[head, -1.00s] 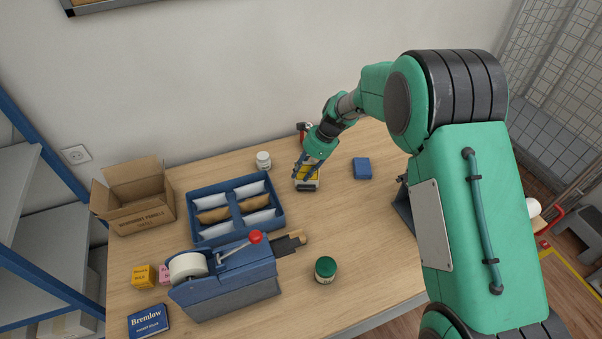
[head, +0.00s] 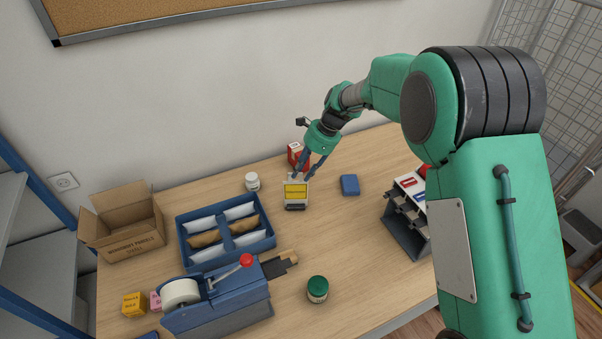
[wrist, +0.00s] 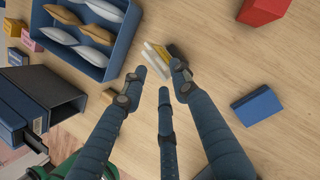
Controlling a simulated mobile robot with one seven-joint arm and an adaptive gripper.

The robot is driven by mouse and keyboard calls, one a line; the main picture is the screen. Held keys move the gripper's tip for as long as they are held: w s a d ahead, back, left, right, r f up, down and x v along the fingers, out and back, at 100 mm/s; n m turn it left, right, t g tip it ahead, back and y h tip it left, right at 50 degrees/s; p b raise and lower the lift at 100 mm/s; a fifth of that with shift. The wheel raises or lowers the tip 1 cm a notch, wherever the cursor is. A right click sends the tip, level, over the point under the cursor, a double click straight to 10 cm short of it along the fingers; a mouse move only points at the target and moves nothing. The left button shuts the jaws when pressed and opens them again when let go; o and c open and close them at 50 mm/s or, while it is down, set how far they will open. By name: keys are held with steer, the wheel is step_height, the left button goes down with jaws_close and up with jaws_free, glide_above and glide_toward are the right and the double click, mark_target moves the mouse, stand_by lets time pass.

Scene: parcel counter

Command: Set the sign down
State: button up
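The sign (head: 296,195), a small pale piece with a yellow panel and a dark lower edge, appears to stand on the wooden counter. In the wrist view its pale edges and yellow face (wrist: 175,50) show just beyond the fingertips. My gripper (head: 303,177) is just above and behind the sign in the head view. In the wrist view the fingers of my gripper (wrist: 159,76) are spread, with nothing held between them. The fingers look clear of the sign, though any slight contact is hard to tell.
A red box (head: 295,155) stands behind the gripper and a blue box (head: 349,185) lies to the right. A white bottle (head: 252,181), a blue divided tray (head: 182,240) and a tape dispenser (head: 230,307) are left. A green-lidded jar (head: 317,289) stands in front.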

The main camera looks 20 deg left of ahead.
stand_by(0.8)
steer(key=s+d+r+n+t+h, duration=0.1)
steer(key=s+d+r+n+t, duration=0.3)
steer(key=d+r, duration=0.8)
steer(key=s+d+r+n, duration=0.3)
steer(key=s+d+r, duration=0.4)
steer(key=d+r, duration=0.55)
steer(key=s+d+n+t+h, duration=0.3)
steer(key=s+d+n, duration=0.3)
steer(key=s+d, duration=1.6)
steer(key=s+r, duration=0.1)
steer(key=s, duration=0.1)
steer(key=shift+s+d+n, duration=0.3)
steer(key=shift+s, duration=0.05)
steer(key=shift+f, duration=0.1)
step_height(320, 180, down, 2)
steer(key=shift+f+b, duration=0.15)
steer(key=shift+b, duration=1.05)
